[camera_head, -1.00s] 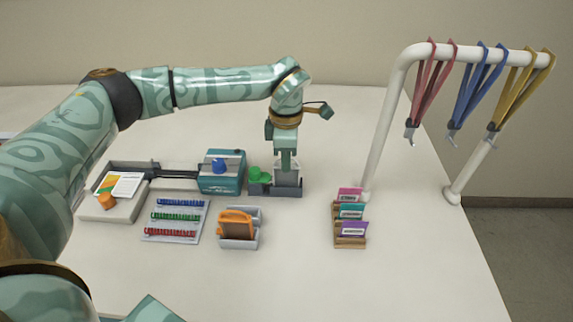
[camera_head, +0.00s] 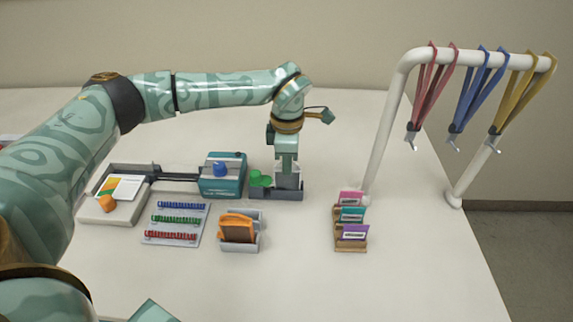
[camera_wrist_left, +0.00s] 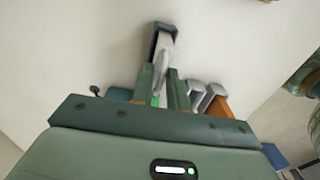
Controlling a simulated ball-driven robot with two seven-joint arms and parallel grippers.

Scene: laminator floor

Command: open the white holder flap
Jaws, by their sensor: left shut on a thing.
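The white holder flap (camera_wrist_left: 165,50) shows as a pale, narrow piece between the fingers in the left wrist view. It stands at a dark grey holder base (camera_head: 278,194) in the back middle of the table. My left gripper (camera_head: 287,168) points down over the base and is shut on the pale flap. Its two fingers also show in the left wrist view (camera_wrist_left: 162,80). The fingers cover part of the flap, so its exact angle is hard to tell. My right gripper is not in view.
A green knob (camera_head: 260,179) sits just left of the holder, beside a teal laminator (camera_head: 222,178). An orange-and-grey stand (camera_head: 239,230) is in front. Colored card racks (camera_head: 350,240) and a white rail (camera_head: 384,130) with lanyards stand right.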

